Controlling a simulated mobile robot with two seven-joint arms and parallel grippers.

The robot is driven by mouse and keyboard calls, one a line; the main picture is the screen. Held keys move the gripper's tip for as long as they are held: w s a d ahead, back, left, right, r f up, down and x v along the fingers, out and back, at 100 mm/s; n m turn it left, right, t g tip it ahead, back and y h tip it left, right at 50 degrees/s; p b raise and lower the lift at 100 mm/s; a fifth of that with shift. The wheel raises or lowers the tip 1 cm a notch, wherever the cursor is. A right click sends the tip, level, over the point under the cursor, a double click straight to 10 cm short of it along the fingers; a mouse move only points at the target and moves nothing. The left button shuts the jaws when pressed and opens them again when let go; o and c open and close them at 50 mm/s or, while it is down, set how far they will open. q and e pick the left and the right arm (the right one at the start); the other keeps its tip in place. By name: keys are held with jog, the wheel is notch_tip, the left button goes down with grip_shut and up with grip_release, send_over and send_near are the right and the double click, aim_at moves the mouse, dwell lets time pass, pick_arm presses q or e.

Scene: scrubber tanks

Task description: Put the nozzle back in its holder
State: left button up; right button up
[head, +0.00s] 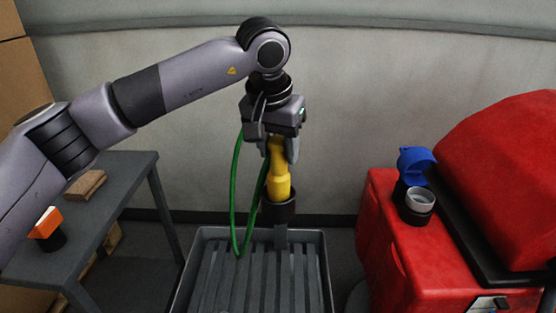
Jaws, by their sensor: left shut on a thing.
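A yellow nozzle (279,174) hangs upright in my left gripper (278,148), which is shut on its upper part. A green hose (236,190) loops down from beside the gripper and back up. The nozzle's lower end meets a dark cup-shaped holder (279,209) on a post above the grey slatted tray. The nozzle's tip is hidden by the holder's rim, so I cannot tell how deep it sits. My right gripper is not in view.
A grey slatted tray (189,272) stands below. A grey table (128,172) at left bears a brown block (86,184) and an orange-topped item (46,223). A red machine (390,235) at right has an open port (420,199) with a blue cap (416,164).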

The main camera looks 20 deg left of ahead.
aim_at(278, 162)
pick_arm(q)
jog(key=shift+f, duration=1.6)
jog(key=o, duration=1.1)
jog(key=shift+f, duration=0.1)
